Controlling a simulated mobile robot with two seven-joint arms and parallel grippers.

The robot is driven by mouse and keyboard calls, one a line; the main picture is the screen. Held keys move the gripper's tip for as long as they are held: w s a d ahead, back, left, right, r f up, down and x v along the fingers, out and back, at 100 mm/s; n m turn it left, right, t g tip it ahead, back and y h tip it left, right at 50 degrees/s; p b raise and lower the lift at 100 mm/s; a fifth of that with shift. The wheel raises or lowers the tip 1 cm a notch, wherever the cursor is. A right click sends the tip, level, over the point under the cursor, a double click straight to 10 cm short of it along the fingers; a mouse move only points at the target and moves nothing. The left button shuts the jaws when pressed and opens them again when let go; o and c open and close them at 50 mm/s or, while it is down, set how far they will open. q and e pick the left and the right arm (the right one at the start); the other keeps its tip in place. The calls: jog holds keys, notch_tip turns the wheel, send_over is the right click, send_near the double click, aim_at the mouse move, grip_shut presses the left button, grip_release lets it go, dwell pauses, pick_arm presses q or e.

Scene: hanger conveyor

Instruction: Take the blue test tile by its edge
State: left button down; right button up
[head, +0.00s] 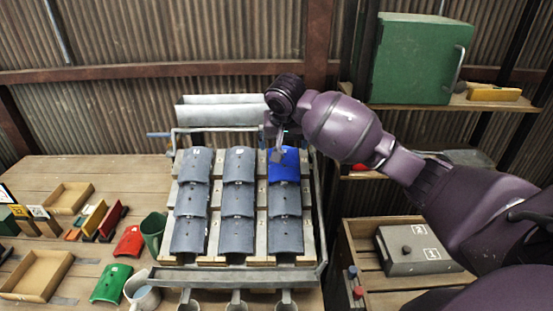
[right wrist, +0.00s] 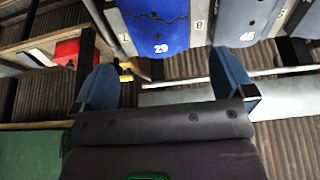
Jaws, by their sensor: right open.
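The blue test tile (head: 284,165) lies at the top of the right column on the sloped rack, above grey tiles. In the right wrist view the blue tile (right wrist: 158,30) is marked 29, and its near edge faces my fingers. My right gripper (head: 277,150) is at the tile's upper edge in the head view and partly covers it. In the right wrist view my right gripper (right wrist: 163,72) is open, with nothing between its two blue fingers. The tile's edge lies a little beyond the fingertips; contact cannot be told. My left gripper is not in view.
Several grey tiles (head: 239,200) fill the rest of the rack (head: 322,225). A grey tile marked 45 (right wrist: 243,22) is beside the blue one. A red tile (head: 130,241), a green tile (head: 111,283) and wooden trays (head: 37,273) are on the table at left. Shelves with a green box (head: 418,58) stand right.

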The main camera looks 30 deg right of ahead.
aim_at(284, 162)
jog(key=x, duration=0.4)
jog(key=shift+s+f, duration=0.15)
jog(key=shift+s, duration=0.15)
jog(key=shift+p+x, duration=0.55)
jog(key=shift+x, duration=2.45)
jog(key=c, duration=0.7)
